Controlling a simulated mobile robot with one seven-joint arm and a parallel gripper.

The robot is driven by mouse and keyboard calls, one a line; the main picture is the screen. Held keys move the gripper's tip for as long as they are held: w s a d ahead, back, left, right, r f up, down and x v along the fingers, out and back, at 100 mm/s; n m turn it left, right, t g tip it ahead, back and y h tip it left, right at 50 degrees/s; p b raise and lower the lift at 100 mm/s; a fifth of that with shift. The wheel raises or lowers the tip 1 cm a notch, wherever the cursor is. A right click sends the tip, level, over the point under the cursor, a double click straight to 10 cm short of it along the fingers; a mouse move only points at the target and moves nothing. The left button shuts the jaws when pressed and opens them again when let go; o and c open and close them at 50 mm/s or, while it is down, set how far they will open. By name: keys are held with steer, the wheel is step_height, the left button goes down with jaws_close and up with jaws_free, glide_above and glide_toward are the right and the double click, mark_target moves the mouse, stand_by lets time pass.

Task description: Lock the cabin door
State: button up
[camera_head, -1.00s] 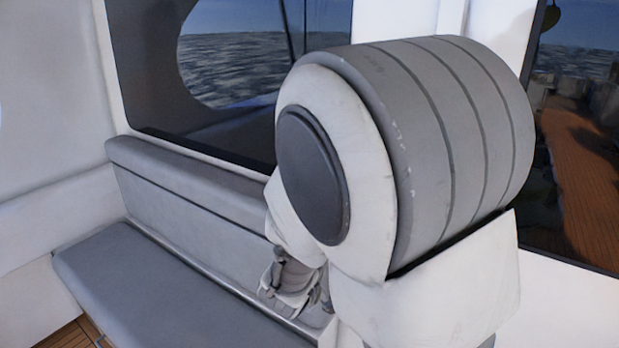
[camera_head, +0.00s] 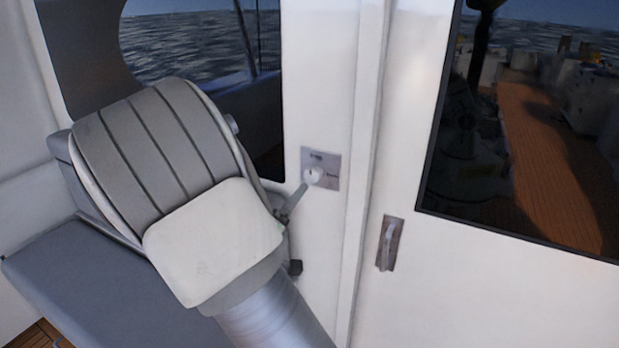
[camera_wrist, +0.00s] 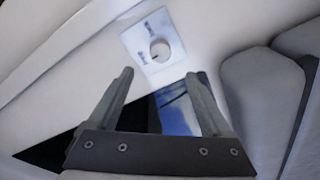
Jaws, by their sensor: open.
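The cabin door (camera_head: 480,270) is white with a dark window and looks closed against its frame; a recessed handle (camera_head: 388,243) sits near its left edge. On the wall left of the door is a grey lock plate (camera_head: 331,172) with small labels and a round white knob (camera_head: 313,177). In the wrist view the plate (camera_wrist: 139,36) and knob (camera_wrist: 159,51) lie just beyond my fingertips. My gripper (camera_wrist: 159,74) is open and empty, its fingers spread to either side below the knob. In the head view my arm hides most of the gripper.
A grey padded bench (camera_head: 75,275) runs along the left wall. A dark window (camera_head: 262,110) is left of the lock plate. The wall around the plate is clear, and the door frame's raised edge (camera_head: 362,170) stands to its right.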

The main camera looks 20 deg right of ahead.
mark_target(311, 177)
steer(key=x, duration=1.1)
steer(key=shift+p, duration=0.4)
jaws_close()
